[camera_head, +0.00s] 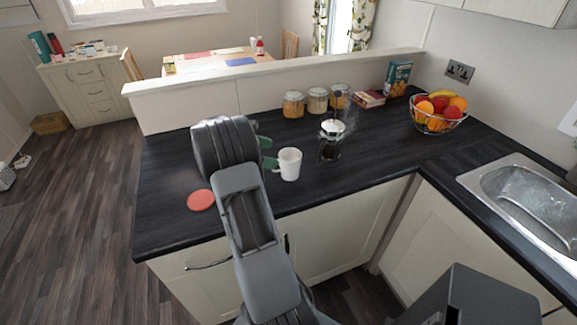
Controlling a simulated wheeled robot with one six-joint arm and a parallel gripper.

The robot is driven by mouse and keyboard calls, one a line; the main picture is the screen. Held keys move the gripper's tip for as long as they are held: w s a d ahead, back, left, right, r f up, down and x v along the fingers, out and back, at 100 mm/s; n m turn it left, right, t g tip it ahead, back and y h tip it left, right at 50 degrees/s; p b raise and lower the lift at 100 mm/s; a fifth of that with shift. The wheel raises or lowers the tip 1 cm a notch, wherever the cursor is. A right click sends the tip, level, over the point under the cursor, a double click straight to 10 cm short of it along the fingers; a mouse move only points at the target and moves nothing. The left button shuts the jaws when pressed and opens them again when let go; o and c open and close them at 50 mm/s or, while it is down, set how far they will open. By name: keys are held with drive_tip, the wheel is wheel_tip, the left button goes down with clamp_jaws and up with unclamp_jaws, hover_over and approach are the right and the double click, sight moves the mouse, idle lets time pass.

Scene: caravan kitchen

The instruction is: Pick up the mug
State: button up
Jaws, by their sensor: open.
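A white mug (289,164) stands upright on the dark worktop (165,165), just right of my arm. I cannot tell whether the fingers touch the mug. The gripper's body is hidden behind my arm.
A glass cafetiere (331,142) stands close right of the mug. An orange coaster (201,200) lies left of my arm. Storage jars (293,105), a box (398,77) and a fruit bowl (438,112) stand farther back. A sink (525,190) is at right.

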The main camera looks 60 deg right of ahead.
sight(284, 155)
drive_tip(key=shift+p+x, duration=0.7)
drive_tip(key=shift+x, duration=2.25)
drive_tip(key=shift+f, duration=0.1)
drive_tip(key=shift+c, duration=0.3)
drive_tip(key=shift+w, duration=0.1)
drive_tip(key=c, duration=0.9)
drive_tip(key=shift+o, duration=0.2)
